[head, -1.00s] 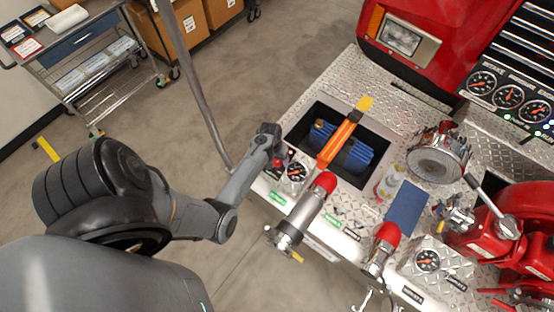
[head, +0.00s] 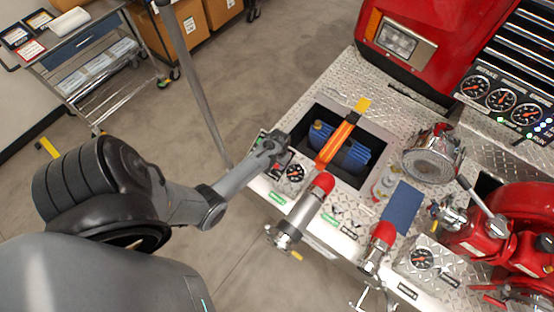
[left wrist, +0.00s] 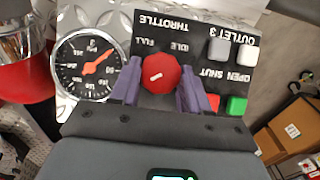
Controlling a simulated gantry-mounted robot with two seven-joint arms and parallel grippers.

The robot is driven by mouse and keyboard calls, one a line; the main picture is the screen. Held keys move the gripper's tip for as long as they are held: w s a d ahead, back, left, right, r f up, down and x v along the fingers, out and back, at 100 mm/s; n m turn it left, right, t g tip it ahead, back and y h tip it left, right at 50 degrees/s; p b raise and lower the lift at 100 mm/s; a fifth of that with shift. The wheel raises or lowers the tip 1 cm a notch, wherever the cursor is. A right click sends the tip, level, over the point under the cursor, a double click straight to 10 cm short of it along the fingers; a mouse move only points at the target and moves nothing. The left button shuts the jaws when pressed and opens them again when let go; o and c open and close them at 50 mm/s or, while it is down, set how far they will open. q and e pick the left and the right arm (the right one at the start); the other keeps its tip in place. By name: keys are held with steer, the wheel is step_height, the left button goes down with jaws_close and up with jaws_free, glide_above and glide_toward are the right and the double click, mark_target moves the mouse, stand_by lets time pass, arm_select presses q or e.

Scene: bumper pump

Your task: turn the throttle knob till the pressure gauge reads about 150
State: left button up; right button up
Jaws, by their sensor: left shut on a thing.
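The red throttle knob (left wrist: 161,74), with a white mark on its face, sits on the black panel beside the THROTTLE, IDLE and FULL labels. My left gripper (left wrist: 161,88) has its purple fingers on either side of the knob, shut on it. A round pressure gauge (left wrist: 86,65) is left of the knob in the left wrist view. Its orange needle slants up and right in that upside-down picture; I cannot read an exact value. In the head view my left gripper (head: 277,150) hides the knob, with the gauge (head: 294,173) just below right. My right gripper is not in view.
Grey, white, red and green buttons (left wrist: 236,104) lie right of the knob in the left wrist view. A red-topped chrome fitting (head: 308,207) stands near the gauge. An open well with blue items and an orange-black tool (head: 336,143) lies to the right.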

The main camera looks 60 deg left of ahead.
arm_select(q)
steer(key=o, duration=1.1)
steer(key=shift+c, duration=0.2)
steer(key=shift+r, duration=0.55)
step_height(320, 180, up, 10)
steer(key=shift+d+f, duration=0.15)
steer(key=shift+d, duration=0.2)
